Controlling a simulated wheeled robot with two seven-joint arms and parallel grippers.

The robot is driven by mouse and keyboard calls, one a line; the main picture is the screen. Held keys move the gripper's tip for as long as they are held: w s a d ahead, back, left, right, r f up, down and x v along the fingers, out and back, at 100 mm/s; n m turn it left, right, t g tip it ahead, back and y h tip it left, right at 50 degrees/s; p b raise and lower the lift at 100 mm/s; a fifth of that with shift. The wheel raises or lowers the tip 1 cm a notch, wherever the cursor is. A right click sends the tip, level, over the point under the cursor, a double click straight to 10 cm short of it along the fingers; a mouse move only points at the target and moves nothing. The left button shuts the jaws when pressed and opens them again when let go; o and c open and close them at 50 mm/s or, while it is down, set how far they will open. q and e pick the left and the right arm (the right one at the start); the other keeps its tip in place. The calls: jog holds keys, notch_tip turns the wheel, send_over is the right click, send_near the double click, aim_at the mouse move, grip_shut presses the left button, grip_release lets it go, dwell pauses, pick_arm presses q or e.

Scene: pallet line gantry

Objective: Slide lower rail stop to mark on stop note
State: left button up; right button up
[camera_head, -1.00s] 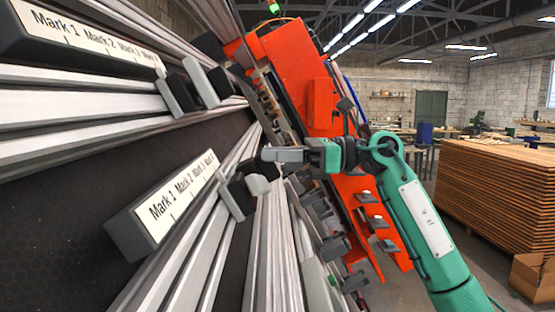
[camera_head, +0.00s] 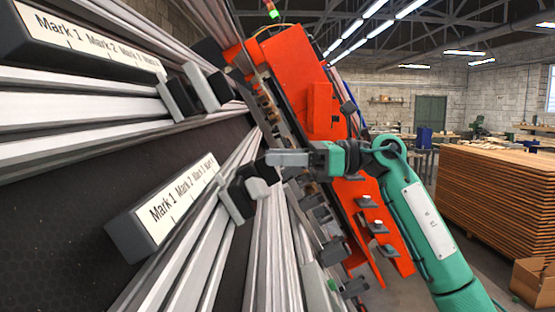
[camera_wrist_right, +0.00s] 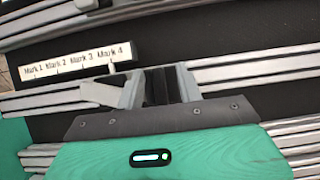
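The lower rail stop (camera_head: 238,198), a grey plate with dark blocks and a pale knob, sits on the lower rail just past the Mark 4 end of the lower mark strip (camera_head: 165,210). My right gripper (camera_head: 268,158) is beside and slightly above it in the head view. In the right wrist view, its two pale fingers (camera_wrist_right: 148,90) are apart, with a dark block of the stop (camera_wrist_right: 158,86) showing between them. I cannot tell whether they touch it. The Mark 1 to Mark 4 strip (camera_wrist_right: 75,63) also shows there. No stop note is visible. My left gripper is not in view.
An upper rail carries another mark strip (camera_head: 85,45) and another stop (camera_head: 192,92). An orange frame (camera_head: 300,75) with several small brackets stands behind my right arm. A stack of brown boards (camera_head: 500,195) and a cardboard box (camera_head: 533,282) are at the right.

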jog(key=d+b, duration=0.4)
jog(key=d, duration=0.9)
jog(key=shift+w+b, duration=0.15)
jog(key=shift+b, duration=0.15)
jog(key=shift+f, duration=0.15)
